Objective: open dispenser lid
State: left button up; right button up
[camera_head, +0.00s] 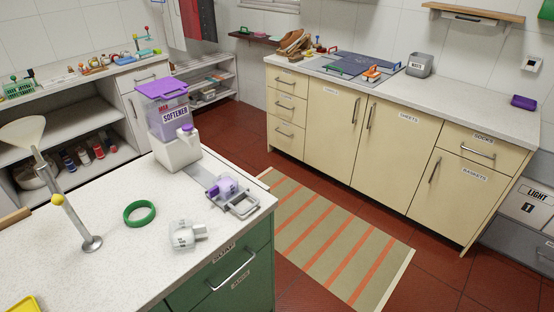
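The softener dispenser (180,152) stands upright on the near white counter, left of the picture's middle. It has a white base and a clear upper tank with purple inside and a "SOFTENER" label. Its purple lid (162,89) lies across the top of the tank and looks shut. A small purple knob (186,129) shows on the front of the base. Neither of my grippers is in view.
On the near counter (110,262) are a green ring (139,213), a small white container (187,235), a grey metal holder with a purple piece (232,196), and a post with a funnel (74,215). A striped rug (335,240) lies on the red floor beyond.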

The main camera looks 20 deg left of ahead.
aim_at(161, 88)
jog(key=u, duration=1.25)
